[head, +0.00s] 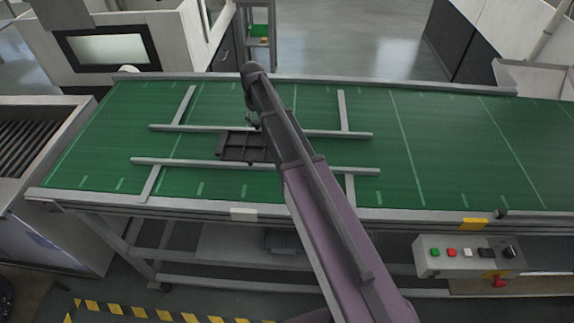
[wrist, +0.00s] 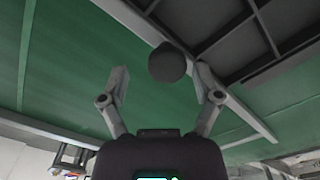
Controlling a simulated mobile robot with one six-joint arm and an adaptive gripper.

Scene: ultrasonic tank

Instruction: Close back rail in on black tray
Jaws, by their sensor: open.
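The back rail (head: 200,128) is a long grey bar lying across the green belt, behind the black tray (head: 243,147). The tray is flat and divided inside, and its back edge is close to the rail; I cannot tell whether they touch. The front rail (head: 270,168) runs along the tray's near side. In the wrist view, my gripper (wrist: 164,82) is open, with a dark round knob (wrist: 167,62) between its fingers, at the rail (wrist: 235,105). The tray (wrist: 280,25) is at the upper right there. In the head view my arm hides part of the rails.
Cross bars (head: 343,110) lie at both ends of the rails. The green belt (head: 440,150) is clear to the right. A control box with buttons (head: 468,254) hangs at the near edge. A machine with a window (head: 108,49) stands behind at the left.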

